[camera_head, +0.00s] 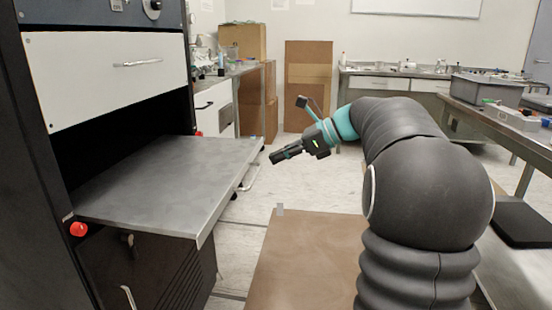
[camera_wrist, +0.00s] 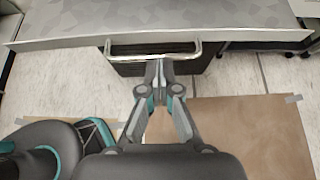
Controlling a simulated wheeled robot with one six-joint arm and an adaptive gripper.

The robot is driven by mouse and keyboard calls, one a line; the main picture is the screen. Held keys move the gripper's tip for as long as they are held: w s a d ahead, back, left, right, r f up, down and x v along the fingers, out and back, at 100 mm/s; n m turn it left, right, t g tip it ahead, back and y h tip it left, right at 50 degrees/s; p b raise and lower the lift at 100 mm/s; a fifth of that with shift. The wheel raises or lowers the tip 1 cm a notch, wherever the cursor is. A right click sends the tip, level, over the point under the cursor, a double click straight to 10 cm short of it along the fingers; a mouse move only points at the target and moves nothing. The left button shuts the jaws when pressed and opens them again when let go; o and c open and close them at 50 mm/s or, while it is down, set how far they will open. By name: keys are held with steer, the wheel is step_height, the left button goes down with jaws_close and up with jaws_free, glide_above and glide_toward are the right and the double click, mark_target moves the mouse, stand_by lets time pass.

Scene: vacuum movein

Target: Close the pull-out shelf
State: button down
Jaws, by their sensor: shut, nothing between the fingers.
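The pull-out shelf (camera_head: 165,180) is a grey metal sheet sticking out of the dark cabinet at the left in the head view. Its front edge carries a metal bar handle (camera_head: 252,176). In the wrist view the shelf (camera_wrist: 160,20) crosses the top, with the handle (camera_wrist: 152,48) below its edge. My gripper (camera_head: 273,158) is shut and empty. It is in front of the shelf edge, to the right of the handle in the head view. In the wrist view its fingertips (camera_wrist: 158,68) appear just below the middle of the handle; I cannot tell whether they touch it.
The cabinet has a white drawer (camera_head: 110,70) above the shelf and a dark lower section (camera_head: 150,265). A brown board (camera_head: 305,255) lies on the floor. A bench with trays (camera_head: 490,92) stands at the right. Cardboard boxes (camera_head: 308,85) stand at the back. Floor beyond the shelf is clear.

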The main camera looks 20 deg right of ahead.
mark_target(242, 173)
steer(key=x, duration=0.7)
steer(key=shift+w+a+f+b, duration=0.15)
steer(key=shift+a+f+b, duration=0.05)
steer(key=shift+a+b, duration=0.1)
